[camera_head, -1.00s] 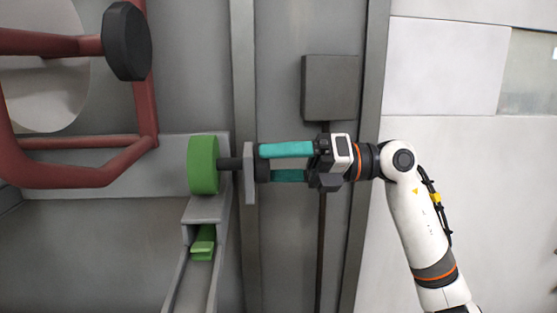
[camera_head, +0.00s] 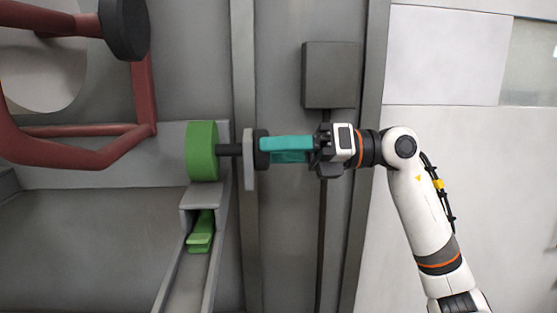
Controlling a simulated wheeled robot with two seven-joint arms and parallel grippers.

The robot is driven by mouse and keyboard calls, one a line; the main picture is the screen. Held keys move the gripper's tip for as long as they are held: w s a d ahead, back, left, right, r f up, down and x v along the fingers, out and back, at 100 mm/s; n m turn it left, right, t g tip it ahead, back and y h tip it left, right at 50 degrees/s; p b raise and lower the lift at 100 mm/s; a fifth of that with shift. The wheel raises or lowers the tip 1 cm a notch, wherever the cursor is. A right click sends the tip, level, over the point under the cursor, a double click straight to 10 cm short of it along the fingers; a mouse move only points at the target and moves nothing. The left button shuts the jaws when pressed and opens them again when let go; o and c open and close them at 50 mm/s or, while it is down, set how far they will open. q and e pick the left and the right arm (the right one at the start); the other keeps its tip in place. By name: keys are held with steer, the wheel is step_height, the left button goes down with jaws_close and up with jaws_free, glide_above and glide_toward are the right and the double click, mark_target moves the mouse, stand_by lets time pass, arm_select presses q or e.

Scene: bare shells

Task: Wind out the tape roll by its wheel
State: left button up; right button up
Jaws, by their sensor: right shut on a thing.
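The tape roll (camera_head: 202,151) is a thick green disc mounted on a dark horizontal axle against the grey wall. The axle runs right through a grey upright plate (camera_head: 249,160) to a small dark wheel (camera_head: 262,150). A green tape end (camera_head: 200,234) shows in the grey chute below the roll. My right gripper (camera_head: 265,150) comes in from the right with teal fingers, level with the axle, and is shut on the wheel. The fingers overlap in this view and hide part of the wheel. My left gripper is not in view.
A dark red tube frame (camera_head: 75,151) with a black knob (camera_head: 124,28) stands at upper left. A grey box (camera_head: 330,75) with a conduit below it is on the wall just above my right gripper. The sloping chute (camera_head: 174,282) runs down toward the bottom edge.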

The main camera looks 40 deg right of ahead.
steer(key=shift+w+d+n+b, duration=0.15)
steer(key=shift+n+b, duration=2.3)
steer(key=shift+n, duration=2.95)
steer(key=shift+w+a+n+b, duration=0.1)
steer(key=shift+n+b, duration=2.35)
steer(key=shift+n, duration=2.95)
steer(key=o, duration=1)
steer(key=shift+r, duration=0.1)
steer(key=shift+d, duration=0.15)
steer(key=b+v, duration=0.2)
steer(key=v, duration=1)
